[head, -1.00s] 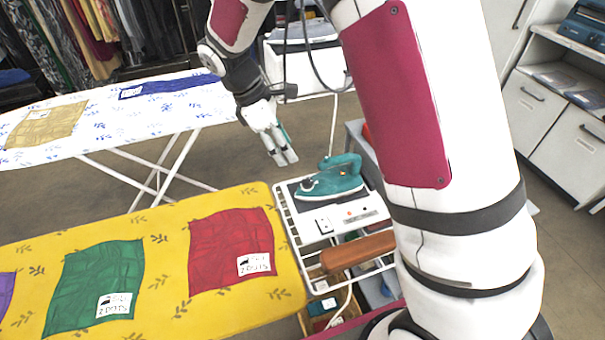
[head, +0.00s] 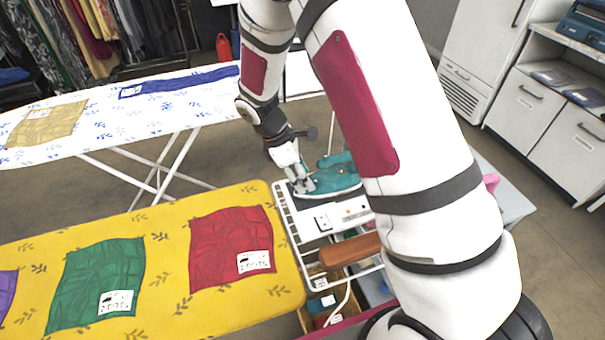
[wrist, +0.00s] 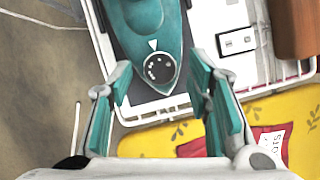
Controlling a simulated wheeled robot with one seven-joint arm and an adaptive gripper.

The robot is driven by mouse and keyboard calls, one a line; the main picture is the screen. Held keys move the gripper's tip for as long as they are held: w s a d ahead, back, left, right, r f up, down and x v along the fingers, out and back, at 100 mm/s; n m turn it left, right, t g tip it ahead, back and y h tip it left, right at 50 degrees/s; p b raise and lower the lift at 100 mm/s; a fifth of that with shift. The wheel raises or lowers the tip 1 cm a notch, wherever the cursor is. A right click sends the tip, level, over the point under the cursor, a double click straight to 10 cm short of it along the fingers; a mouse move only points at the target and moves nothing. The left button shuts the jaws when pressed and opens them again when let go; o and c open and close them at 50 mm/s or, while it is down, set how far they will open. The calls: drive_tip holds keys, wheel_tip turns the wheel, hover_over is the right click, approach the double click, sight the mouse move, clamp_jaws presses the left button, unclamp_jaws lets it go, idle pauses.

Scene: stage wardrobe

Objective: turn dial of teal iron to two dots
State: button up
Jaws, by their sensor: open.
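The teal iron (head: 338,178) rests on the white wire rack (head: 284,212) at the end of the yellow ironing board, partly hidden by my gripper and arm in the head view. In the wrist view the iron (wrist: 150,25) points toward me. Its round dark dial (wrist: 160,67) with white dots sits near the tip, below a white triangular mark; the dot setting is too small to read surely. My gripper (wrist: 165,100) is open, its teal-padded fingers on either side of the iron's tip and apart from the dial. In the head view my gripper (head: 302,186) is at the iron's front.
The yellow ironing board (head: 160,225) carries red (head: 225,235) and green (head: 85,280) cloths with labels. A brown wooden piece (head: 350,248) lies beside the iron on the rack. A white patterned ironing board (head: 180,105) stands behind. A white switch plate (wrist: 237,41) is near the iron.

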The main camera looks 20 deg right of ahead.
clamp_jaws()
drive_tip(key=shift+m, duration=0.4)
drive_tip(key=m, duration=0.1)
drive_tip(key=m+g+b, duration=0.1)
drive_tip(key=m, duration=0.1)
drive_tip(key=shift+w+d+m+g+y+b, duration=0.15)
drive_tip(key=shift+w+m+g+y+b, duration=0.15)
drive_tip(key=shift+b, duration=0.1)
drive_tip(key=m+g+y+b, duration=0.1)
drive_tip(key=m, duration=0.3)
drive_tip(key=shift+d+m, duration=0.15)
drive_tip(key=shift+m, duration=0.25)
drive_tip(key=shift+y, duration=0.3)
unclamp_jaws()
